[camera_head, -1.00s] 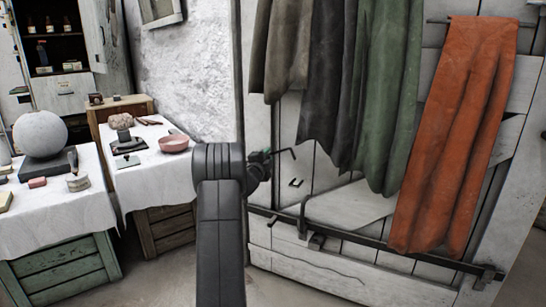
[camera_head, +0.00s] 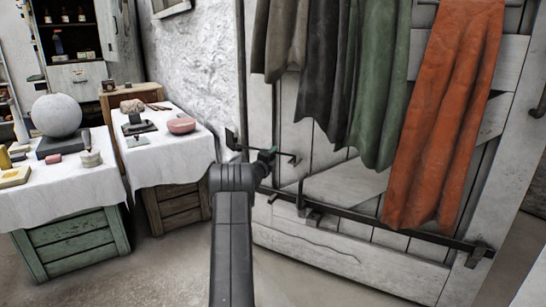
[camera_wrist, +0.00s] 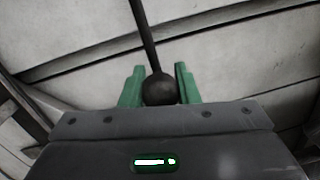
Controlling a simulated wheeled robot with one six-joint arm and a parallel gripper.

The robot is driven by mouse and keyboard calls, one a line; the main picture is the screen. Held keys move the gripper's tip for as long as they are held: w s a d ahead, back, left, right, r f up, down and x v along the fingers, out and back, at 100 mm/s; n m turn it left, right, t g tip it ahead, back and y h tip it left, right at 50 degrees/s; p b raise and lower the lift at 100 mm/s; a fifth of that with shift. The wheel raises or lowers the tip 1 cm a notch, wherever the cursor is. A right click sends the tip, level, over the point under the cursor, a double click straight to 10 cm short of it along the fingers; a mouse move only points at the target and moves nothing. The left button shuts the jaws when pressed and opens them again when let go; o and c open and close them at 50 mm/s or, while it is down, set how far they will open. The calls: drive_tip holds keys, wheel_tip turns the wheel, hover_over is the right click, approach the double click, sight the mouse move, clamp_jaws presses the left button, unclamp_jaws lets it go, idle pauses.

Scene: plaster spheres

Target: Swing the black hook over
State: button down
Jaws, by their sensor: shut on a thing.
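The black hook (camera_head: 284,154) is a thin dark rod with a bent end, in front of the white plank panel (camera_head: 318,255). In the wrist view the dark rod (camera_wrist: 144,35) runs up from a round black knob. My gripper (camera_wrist: 160,88) has its green fingers closed on either side of this knob. In the head view my gripper (camera_head: 267,157) is at the panel's left edge, partly hidden behind my own arm. The hook's bent end points to the right and is free of the gripper.
Grey, green and orange cloths (camera_head: 440,120) hang over the panel. A black rail (camera_head: 390,234) with brackets crosses it low down. Floor between tables and panel is clear.

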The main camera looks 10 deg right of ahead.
drive_tip(key=shift+f, duration=0.2)
drive_tip(key=c, duration=1.1)
unclamp_jaws()
drive_tip(key=p+v, duration=0.2)
drive_tip(key=v, duration=1.2)
drive_tip(key=shift+w+r, duration=0.1)
drive_tip(key=shift+d, duration=0.1)
drive_tip(key=b+x, duration=0.1)
drive_tip(key=x, duration=1)
drive_tip(key=shift+w+d+b, duration=0.3)
drive_tip(key=shift+b, duration=0.1)
drive_tip(key=shift+x, duration=0.95)
drive_tip(key=shift+a, duration=0.1)
